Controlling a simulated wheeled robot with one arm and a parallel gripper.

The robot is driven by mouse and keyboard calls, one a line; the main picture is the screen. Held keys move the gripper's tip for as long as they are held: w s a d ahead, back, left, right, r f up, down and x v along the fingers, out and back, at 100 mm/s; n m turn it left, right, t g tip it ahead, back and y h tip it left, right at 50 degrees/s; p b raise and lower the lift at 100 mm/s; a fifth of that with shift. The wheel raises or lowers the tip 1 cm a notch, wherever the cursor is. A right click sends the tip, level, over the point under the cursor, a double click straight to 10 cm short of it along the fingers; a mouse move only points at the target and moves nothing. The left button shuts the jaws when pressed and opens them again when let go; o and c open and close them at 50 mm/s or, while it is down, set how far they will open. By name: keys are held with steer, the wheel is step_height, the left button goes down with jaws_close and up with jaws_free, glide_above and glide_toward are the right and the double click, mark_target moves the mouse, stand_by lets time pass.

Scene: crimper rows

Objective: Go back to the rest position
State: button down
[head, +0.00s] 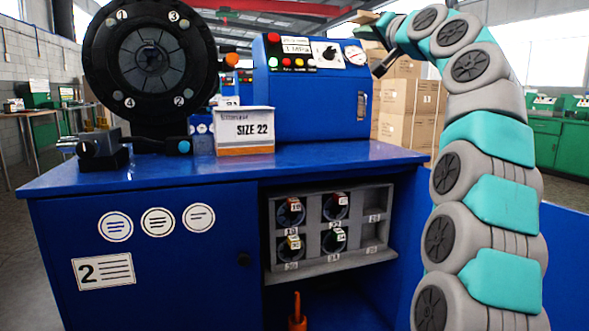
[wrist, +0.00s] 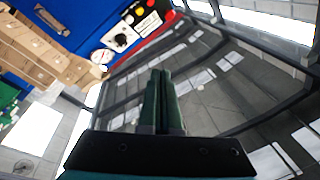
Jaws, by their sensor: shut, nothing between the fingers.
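My gripper (wrist: 163,78) is seen close up in the wrist view, its dark green fingers together with nothing held between them. It is raised, and the roof lies behind the fingers in that view. In the head view my arm rises on the right and bends left at the top, so the gripper end is high, right of the blue control box (head: 300,105) and in front of the cardboard boxes. It looks small there and the fingers are hard to make out. The control box also shows at the top of the wrist view (wrist: 88,22), tilted.
A blue workbench (head: 330,157) carries a black round crimper head (head: 110,75) and a white "SIZE 22" box (head: 245,133). A grey rack (head: 313,185) below holds several dies, its right-hand slots looking empty. Cardboard boxes (head: 405,125) stand behind. An orange tool (head: 297,318) is low down.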

steer(key=s+a+f+n+g, duration=0.1)
steer(key=s+a+f+g, duration=0.15)
steer(key=f, duration=0.45)
steer(key=s+a+f+g, duration=0.1)
steer(key=a+f+g, duration=0.25)
steer(key=f, duration=0.45)
steer(key=s+a+f+n+g+h+p, duration=0.1)
steer(key=s+a+f+g, duration=0.15)
steer(key=s+f, duration=0.5)
steer(key=s+a+f+n+g+h+p, duration=0.1)
steer(key=s+f+g+h, duration=0.2)
steer(key=f, duration=0.7)
steer(key=s+d+f+g+h, duration=0.1)
steer(key=s+d+f+g, duration=0.2)
steer(key=s+f, duration=0.6)
steer(key=s+d+f+g+h, duration=0.1)
steer(key=s+d+f+g, duration=0.1)
steer(key=s+f, duration=0.7)
steer(key=s+d+f+g+h, duration=0.1)
steer(key=s+d+f+g, duration=0.2)
steer(key=s+f, duration=0.6)
steer(key=s+d+p, duration=0.1)
steer(key=s, duration=1)
steer(key=shift+s+d+f+n+g+h, duration=0.25)
steer(key=shift+s+f+n+g+h, duration=0.05)
steer(key=shift+s+f+g+h, duration=0.1)
